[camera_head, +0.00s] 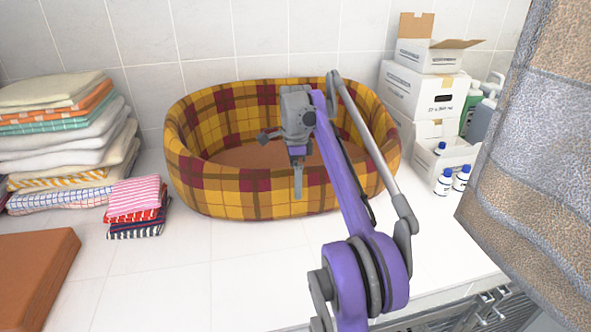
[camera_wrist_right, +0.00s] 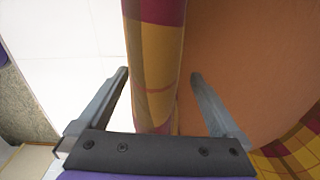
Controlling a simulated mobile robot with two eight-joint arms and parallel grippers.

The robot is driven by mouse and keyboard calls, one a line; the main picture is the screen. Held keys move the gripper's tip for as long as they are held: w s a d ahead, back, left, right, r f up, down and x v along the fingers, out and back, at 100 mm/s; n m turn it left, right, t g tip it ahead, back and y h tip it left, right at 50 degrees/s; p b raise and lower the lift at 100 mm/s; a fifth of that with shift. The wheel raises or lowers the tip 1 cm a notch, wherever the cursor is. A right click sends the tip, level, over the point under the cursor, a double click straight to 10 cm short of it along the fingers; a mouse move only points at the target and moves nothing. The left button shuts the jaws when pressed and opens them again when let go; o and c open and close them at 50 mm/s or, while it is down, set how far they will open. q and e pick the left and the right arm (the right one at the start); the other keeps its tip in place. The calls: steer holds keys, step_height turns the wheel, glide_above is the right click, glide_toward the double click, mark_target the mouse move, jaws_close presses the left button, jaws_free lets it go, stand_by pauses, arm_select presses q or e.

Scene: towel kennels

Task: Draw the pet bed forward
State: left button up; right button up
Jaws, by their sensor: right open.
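The pet bed (camera_head: 215,189) is an oval basket in yellow, brown and maroon plaid with a brown cushion inside. It stands on the white counter against the tiled wall. My right gripper (camera_head: 298,190) is at the bed's front rim, pointing down. In the right wrist view, the open right gripper (camera_wrist_right: 160,75) has one finger on each side of the plaid rim (camera_wrist_right: 155,50): one over the white counter side, one over the brown cushion (camera_wrist_right: 250,55). Gaps show between the fingers and the rim. My left gripper is not in view.
Folded towels (camera_head: 60,130) are stacked at the left, with a small striped pile (camera_head: 135,205) beside the bed. A brown block (camera_head: 35,275) lies front left. White boxes (camera_head: 425,90) and bottles (camera_head: 443,182) stand at the right. A hanging towel (camera_head: 540,160) fills the right edge. The counter (camera_head: 200,270) before the bed is clear.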

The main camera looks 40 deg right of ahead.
steer(key=shift+f, duration=1.1)
jaws_close()
